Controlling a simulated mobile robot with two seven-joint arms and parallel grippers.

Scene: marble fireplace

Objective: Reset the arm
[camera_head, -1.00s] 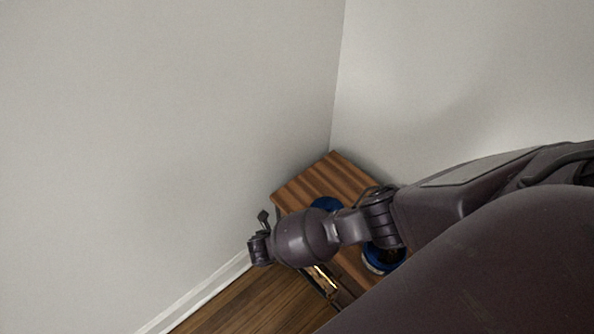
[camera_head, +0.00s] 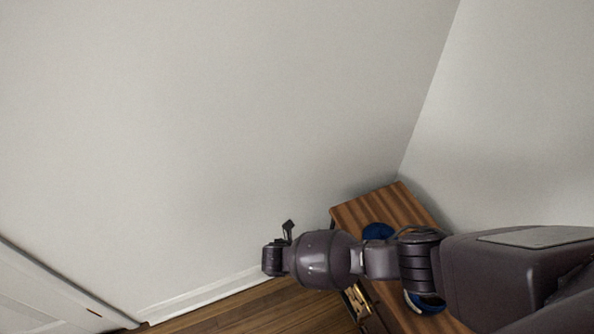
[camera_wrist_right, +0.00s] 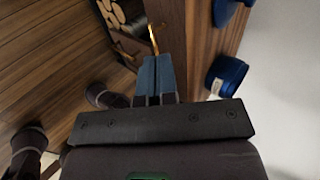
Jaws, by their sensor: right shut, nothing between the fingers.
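My right arm comes in from the right in the head view and reaches across in front of a wooden cabinet. Its wrist end, with the right gripper (camera_head: 275,258), is left of the cabinet; the fingers are hard to make out there. In the right wrist view the right gripper (camera_wrist_right: 155,78) shows its two blue-grey fingertips together, with nothing between them, over the floor beside the cabinet's front edge. My left gripper is not in view.
The wooden cabinet (camera_head: 365,214) stands in the wall corner, partly hidden by my arm. A blue container (camera_wrist_right: 228,76) is on its top, with another blue object (camera_head: 378,231) nearby. White baseboard (camera_head: 205,294) and a pale panel (camera_head: 35,290) lie left. Wood floor (camera_wrist_right: 50,60) is open.

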